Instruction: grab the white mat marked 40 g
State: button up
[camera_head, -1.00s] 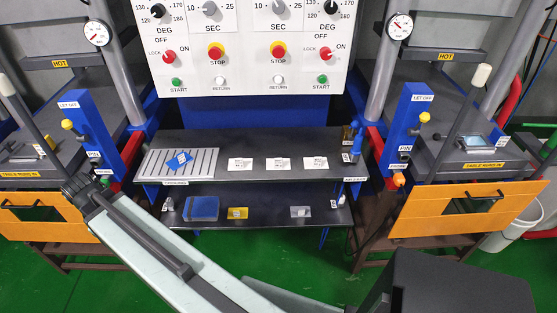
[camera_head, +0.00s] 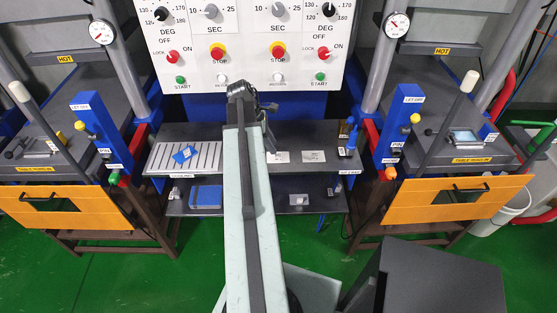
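Two small white mats show on the upper dark shelf, one just right of my arm (camera_head: 278,157) and one further right (camera_head: 313,156). Their printing is too small to read, so I cannot tell which is marked 40 g. The shelf area left of them is hidden behind my arm. My arm rises through the middle of the view, with dark end parts around its top. A dark part of my gripper (camera_head: 268,130) seems to show beside the arm, above the nearer mat. Its fingertips are not clear, and I cannot tell whether it touches anything.
A ribbed grey tray (camera_head: 208,160) with a blue piece (camera_head: 185,154) lies on the shelf at left. A lower shelf holds a blue pad (camera_head: 206,197) and a metallic piece (camera_head: 300,199). Presses with orange fronts (camera_head: 66,207) (camera_head: 458,200) stand both sides. A control panel (camera_head: 245,70) is above.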

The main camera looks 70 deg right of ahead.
aim_at(277, 162)
jog(key=b+x, duration=0.5)
jog(key=x, duration=0.1)
jog(key=shift+w+a+f, duration=0.1)
jog(key=shift+f, duration=0.25)
jog(key=shift+r, duration=0.2)
grip_shut()
